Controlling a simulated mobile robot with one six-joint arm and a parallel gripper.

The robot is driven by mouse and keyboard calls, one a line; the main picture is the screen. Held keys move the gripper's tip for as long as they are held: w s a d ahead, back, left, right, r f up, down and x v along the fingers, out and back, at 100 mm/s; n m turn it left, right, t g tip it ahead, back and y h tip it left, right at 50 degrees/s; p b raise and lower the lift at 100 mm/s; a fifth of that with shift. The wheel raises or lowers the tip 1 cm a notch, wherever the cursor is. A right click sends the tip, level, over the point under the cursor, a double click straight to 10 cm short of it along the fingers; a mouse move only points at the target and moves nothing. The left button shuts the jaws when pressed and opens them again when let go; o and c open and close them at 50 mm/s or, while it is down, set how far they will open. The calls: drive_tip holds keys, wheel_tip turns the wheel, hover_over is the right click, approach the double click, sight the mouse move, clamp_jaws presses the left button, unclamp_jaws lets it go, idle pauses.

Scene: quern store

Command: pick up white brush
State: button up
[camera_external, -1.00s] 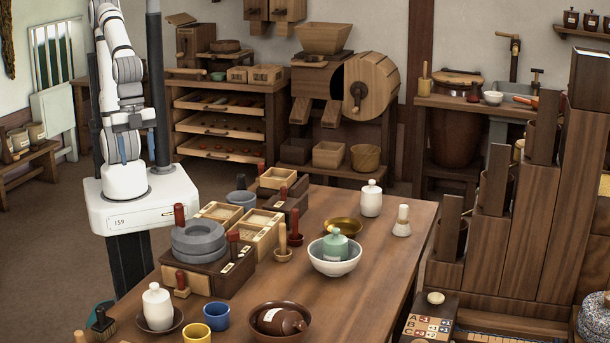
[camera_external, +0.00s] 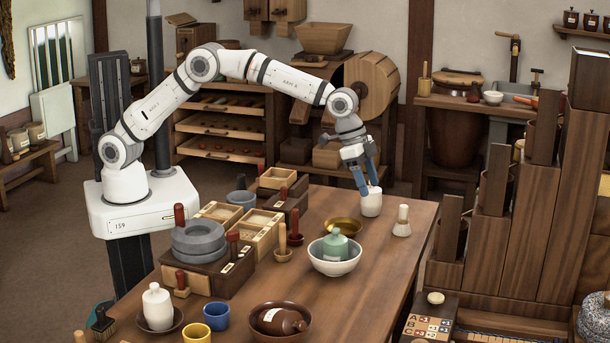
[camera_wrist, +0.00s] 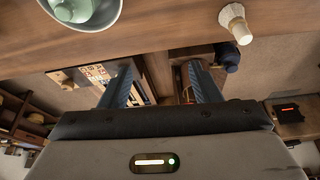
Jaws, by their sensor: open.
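The white brush (camera_external: 402,221) stands upright near the right edge of the wooden table (camera_external: 375,270), with a pale head and a wider base. In the wrist view the brush (camera_wrist: 235,24) is at the top right, beyond and to the right of the fingers, clear of them. My gripper (camera_external: 368,188) is open and empty, pointing down, left of and above the brush. In the external view its fingertips overlap the top of a white lidded jar (camera_external: 371,207); I cannot tell whether they touch. Both fingers show in the wrist view (camera_wrist: 160,68).
A white bowl (camera_external: 334,268) holding a green jar (camera_external: 336,243) stands left of and nearer than the brush. A brass bowl (camera_external: 342,227) is behind it. Tall wooden compartments (camera_external: 535,210) rise right of the table. The tabletop in front of the brush is clear.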

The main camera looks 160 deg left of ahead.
drive_tip(key=n, duration=0.2)
approach(402, 218)
drive_tip(key=f, duration=0.2)
drive_tip(key=shift+y, duration=0.3)
drive_tip(key=shift+a+p+x, duration=0.2)
drive_tip(key=shift+x, duration=1)
drive_tip(key=shift+a+p+x, duration=0.15)
drive_tip(key=shift+x, duration=1.05)
drive_tip(key=shift+a+p+x, duration=0.2)
drive_tip(key=shift+x, duration=1)
drive_tip(key=shift+s+r, duration=0.1)
drive_tip(key=shift+s, duration=0.05)
drive_tip(key=c, duration=1.1)
